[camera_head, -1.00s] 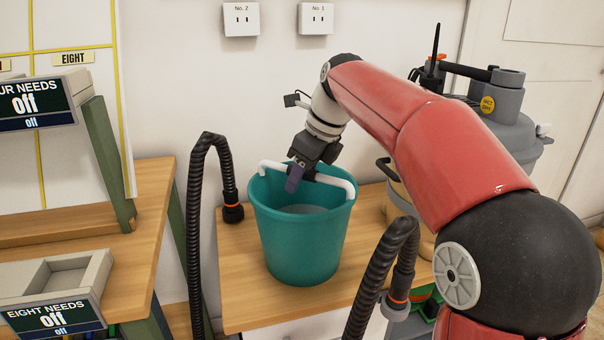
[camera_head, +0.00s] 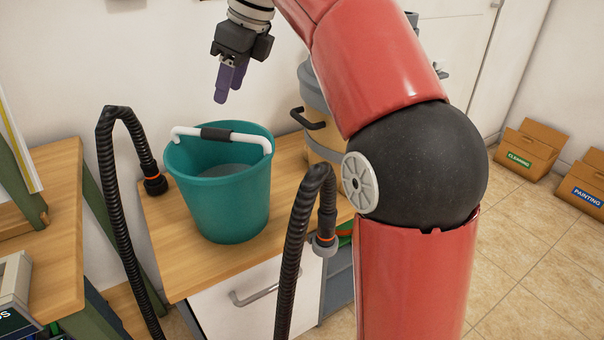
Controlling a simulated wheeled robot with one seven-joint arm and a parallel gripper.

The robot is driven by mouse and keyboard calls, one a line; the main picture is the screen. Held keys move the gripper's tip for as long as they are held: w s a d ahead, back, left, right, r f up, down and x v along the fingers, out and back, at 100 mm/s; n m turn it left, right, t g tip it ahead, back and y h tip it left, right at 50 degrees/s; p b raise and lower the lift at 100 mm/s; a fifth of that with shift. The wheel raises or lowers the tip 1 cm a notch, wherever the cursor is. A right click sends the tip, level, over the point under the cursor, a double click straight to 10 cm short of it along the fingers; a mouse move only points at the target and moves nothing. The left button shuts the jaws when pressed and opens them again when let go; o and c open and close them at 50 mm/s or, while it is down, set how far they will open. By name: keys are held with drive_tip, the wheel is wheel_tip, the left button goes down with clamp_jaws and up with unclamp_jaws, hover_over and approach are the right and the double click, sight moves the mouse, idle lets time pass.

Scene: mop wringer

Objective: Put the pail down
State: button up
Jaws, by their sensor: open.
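The teal pail (camera_head: 222,205) stands upright on the wooden top of a low cabinet (camera_head: 178,262). Its white handle (camera_head: 248,137) with a dark grip (camera_head: 216,134) lies across the rim. Grey content, perhaps water, shows inside the pail. My gripper (camera_head: 227,92) is open and empty, with its purple fingers pointing down. It is above the pail, apart from the handle.
Black ribbed hoses (camera_head: 118,210) stand left of the pail and in front of it to the right (camera_head: 292,240). A vacuum-like canister (camera_head: 322,125) is behind right, partly hidden by my arm. Cardboard boxes (camera_head: 528,150) sit on the tiled floor at far right.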

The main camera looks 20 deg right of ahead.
drive_tip(key=s+d+f+n+t+h, duration=0.1)
drive_tip(key=s+d+f+n, duration=0.4)
drive_tip(key=s+f+n, duration=0.5)
drive_tip(key=s+d+f+n+t+h, duration=0.2)
drive_tip(key=s+d+f+n, duration=0.4)
drive_tip(key=s+f+n, duration=0.5)
drive_tip(key=s+n, duration=0.2)
drive_tip(key=s, duration=0.1)
drive_tip(key=shift+s+d+f+n+h, duration=0.25)
drive_tip(key=shift+d+f+n+h, duration=0.05)
drive_tip(key=shift+n+h, duration=0.1)
